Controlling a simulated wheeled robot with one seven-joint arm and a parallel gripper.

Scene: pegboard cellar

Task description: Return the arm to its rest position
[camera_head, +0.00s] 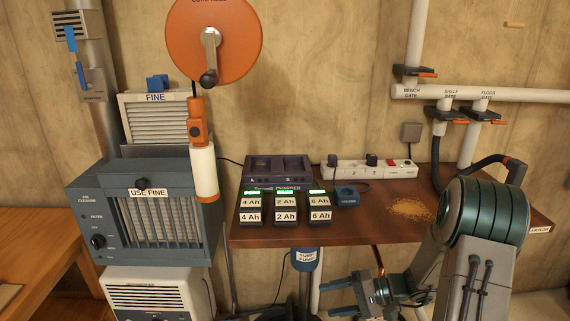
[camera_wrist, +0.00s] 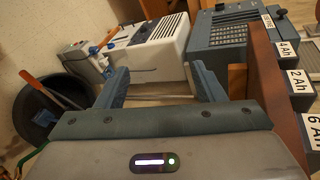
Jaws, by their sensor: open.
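My arm (camera_head: 484,212) is folded at the lower right of the head view, beside the right end of the wooden bench. My gripper (camera_head: 330,297) points left, low in front of the bench and below its top. In the wrist view its two blue fingers (camera_wrist: 160,82) stand wide apart. The gripper is open, and nothing is seen between the fingers but the background. The bench edge (camera_wrist: 262,82) runs close along the right of the wrist view. Part of my forearm is hidden behind the upper arm.
An air cleaner (camera_head: 150,210) stands left. A dark bucket (camera_wrist: 42,118) holding tools shows in the wrist view. A blue-collared post (camera_head: 304,260) is near my gripper.

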